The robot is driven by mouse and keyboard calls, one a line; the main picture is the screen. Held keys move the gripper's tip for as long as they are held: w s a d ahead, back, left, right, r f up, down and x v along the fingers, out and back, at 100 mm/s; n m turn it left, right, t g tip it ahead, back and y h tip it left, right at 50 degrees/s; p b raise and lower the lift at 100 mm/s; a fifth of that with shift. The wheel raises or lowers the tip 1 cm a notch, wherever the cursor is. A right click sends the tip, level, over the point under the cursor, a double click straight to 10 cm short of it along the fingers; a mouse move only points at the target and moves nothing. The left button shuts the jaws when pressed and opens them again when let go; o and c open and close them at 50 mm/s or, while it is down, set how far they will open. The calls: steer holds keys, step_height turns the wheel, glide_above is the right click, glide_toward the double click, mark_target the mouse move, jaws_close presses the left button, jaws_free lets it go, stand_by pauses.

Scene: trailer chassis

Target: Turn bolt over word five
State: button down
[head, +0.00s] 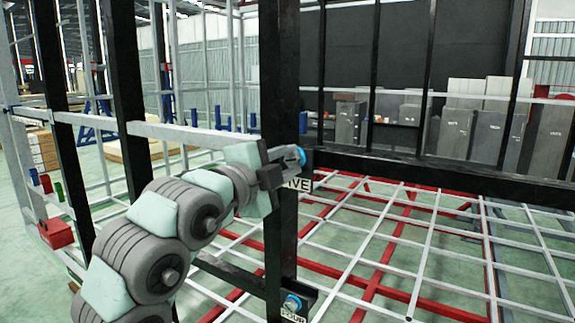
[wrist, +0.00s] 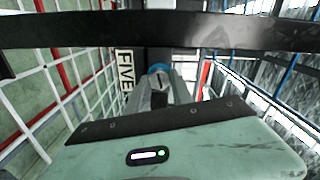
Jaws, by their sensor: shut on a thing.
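The bolt over the word FIVE (head: 304,153) shows a blue ring on the black upright post in the head view. The FIVE label (head: 300,184) is just below it, partly hidden by my gripper. In the wrist view the label (wrist: 125,78) stands left of the bolt's blue ring (wrist: 160,68). My gripper (head: 297,157) reaches in from the left at the bolt, and its jaws are shut on it. The jaws also show in the wrist view (wrist: 163,88) and hide most of the bolt.
A second blue-ringed bolt (head: 292,303) sits lower on the post, over a label reading FOUR (head: 292,318). The black upright post (head: 281,90) stands close beside my gripper. A dark beam (wrist: 160,30) crosses the wrist view. Grey and red bars (head: 400,240) form an open grid at right.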

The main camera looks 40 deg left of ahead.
steer(key=m, duration=0.3)
steer(key=shift+s+r+m, duration=0.1)
steer(key=shift+r+m, duration=0.1)
steer(key=shift+m, duration=0.2)
steer(key=m, duration=0.3)
steer(key=shift+m, duration=0.3)
steer(key=m, duration=0.3)
steer(key=shift+m, duration=0.3)
steer(key=shift+m+p, duration=0.3)
steer(key=shift+m, duration=1.5)
steer(key=c, duration=1.6)
jaws_free()
steer(key=o, duration=0.5)
steer(key=shift+f, duration=0.15)
